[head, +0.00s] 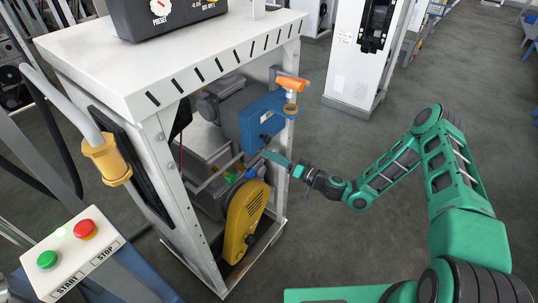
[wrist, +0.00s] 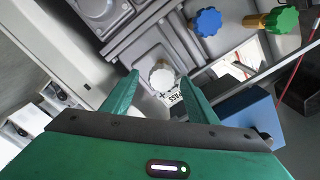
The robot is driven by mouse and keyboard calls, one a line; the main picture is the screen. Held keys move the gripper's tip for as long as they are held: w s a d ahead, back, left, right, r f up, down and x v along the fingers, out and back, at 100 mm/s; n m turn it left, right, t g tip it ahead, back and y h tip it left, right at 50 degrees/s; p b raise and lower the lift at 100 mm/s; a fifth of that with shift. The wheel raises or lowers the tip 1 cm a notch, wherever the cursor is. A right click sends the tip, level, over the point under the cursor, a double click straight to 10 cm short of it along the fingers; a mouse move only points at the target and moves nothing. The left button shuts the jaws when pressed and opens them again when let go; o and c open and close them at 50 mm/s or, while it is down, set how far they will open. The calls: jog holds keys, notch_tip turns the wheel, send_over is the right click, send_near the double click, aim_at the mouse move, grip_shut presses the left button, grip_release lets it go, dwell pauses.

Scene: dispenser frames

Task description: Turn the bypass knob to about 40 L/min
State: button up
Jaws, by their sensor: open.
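A white lobed knob (wrist: 162,77) sits on the grey pump body in the wrist view. A partly covered label (wrist: 175,100) beside it shows letters that look like the end of "BYPASS" and a plus sign. My gripper (wrist: 160,82) is open, with one green finger on each side of the white knob in the picture. I cannot tell whether the fingers touch it. In the head view my gripper (head: 274,157) reaches into the open side of the dispenser frame from the right. I cannot make out the white knob there. No flow reading is legible.
A blue knob (wrist: 206,22) and a green knob (wrist: 281,19) stand right of the white one. The blue box (head: 262,122) is just above my gripper, and the yellow belt guard (head: 245,222) is below. The dispenser's white post (head: 287,150) is close by.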

jog(key=v, duration=0.8)
jog(key=shift+f, duration=0.1)
jog(key=s+d+r+m+g+h, duration=0.1)
jog(key=s+d+r+g+h, duration=0.5)
jog(key=s+d+r, duration=0.65)
jog(key=s+d+r+m+g+h, duration=0.1)
jog(key=s+d+r+g+h, duration=0.5)
jog(key=s+d+r, duration=0.65)
jog(key=s+d+r+m+h, duration=0.1)
jog(key=s+d+r+m, duration=0.1)
jog(key=s, duration=0.4)
jog(key=s+d+r+m+t+h, duration=0.1)
jog(key=s+d+r+m, duration=0.1)
jog(key=s, duration=0.5)
jog(key=shift+s+d+m, duration=0.2)
jog(key=shift+d+m, duration=0.7)
jog(key=shift+d, duration=0.35)
jog(key=shift+r, duration=0.15)
